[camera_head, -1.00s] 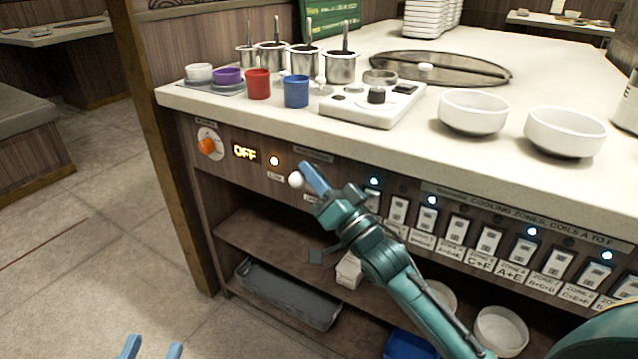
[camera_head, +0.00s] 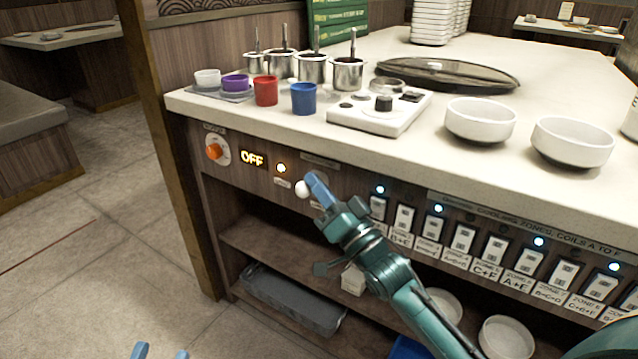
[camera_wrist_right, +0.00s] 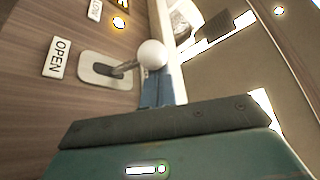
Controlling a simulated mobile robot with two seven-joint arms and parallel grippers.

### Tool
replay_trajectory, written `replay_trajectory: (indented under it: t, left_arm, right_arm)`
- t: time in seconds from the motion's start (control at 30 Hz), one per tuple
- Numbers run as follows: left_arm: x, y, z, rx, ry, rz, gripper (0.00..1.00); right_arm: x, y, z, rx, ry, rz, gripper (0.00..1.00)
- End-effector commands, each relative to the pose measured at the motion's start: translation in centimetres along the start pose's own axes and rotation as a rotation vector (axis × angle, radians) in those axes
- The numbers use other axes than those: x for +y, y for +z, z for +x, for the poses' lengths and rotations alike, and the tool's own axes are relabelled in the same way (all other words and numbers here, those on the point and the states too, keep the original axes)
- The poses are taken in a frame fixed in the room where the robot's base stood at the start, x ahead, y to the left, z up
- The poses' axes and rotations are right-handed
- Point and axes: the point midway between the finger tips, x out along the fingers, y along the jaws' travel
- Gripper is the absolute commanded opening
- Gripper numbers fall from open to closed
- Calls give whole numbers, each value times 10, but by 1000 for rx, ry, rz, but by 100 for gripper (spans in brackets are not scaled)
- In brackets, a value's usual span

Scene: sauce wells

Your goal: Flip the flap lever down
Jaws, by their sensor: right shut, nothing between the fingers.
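The flap lever has a white ball knob (camera_head: 302,189) on the wooden front panel; in the right wrist view the knob (camera_wrist_right: 152,54) sits on a short metal stem from an oval plate (camera_wrist_right: 104,70) beside an OPEN label (camera_wrist_right: 57,58). My right gripper (camera_head: 318,184) is shut, its blue fingertips right next to the knob. In the right wrist view the fingers (camera_wrist_right: 157,90) are together, and the knob partly covers their tips; I cannot tell if they touch it. My left gripper (camera_head: 161,351) shows only as two separated blue fingertips at the bottom edge.
Left of the lever are an orange knob (camera_head: 214,151), an OFF display (camera_head: 252,158) and a lit indicator (camera_head: 281,168). A row of switches (camera_head: 462,238) runs to the right. Cups, pots and bowls (camera_head: 480,122) stand on the counter above. Open shelves (camera_head: 280,244) lie below.

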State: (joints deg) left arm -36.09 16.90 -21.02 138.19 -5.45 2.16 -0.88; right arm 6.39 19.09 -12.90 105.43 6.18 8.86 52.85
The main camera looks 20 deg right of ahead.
Motion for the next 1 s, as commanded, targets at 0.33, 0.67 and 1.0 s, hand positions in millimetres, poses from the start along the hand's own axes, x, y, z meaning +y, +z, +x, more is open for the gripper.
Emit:
replay_trajectory:
  t: [0.33,0.67,1.0]
  left_arm:
    - [0,7,-1,-6,-1,-8,36]
    - [0,1,2,14,0,-18,36]
    - [0,-1,2,18,2,-23,36]
  right_arm:
    - [5,17,-9,-8,-106,-186,0]
    - [13,30,-17,-6,-172,-298,0]
    - [19,38,-22,-3,-206,-353,0]
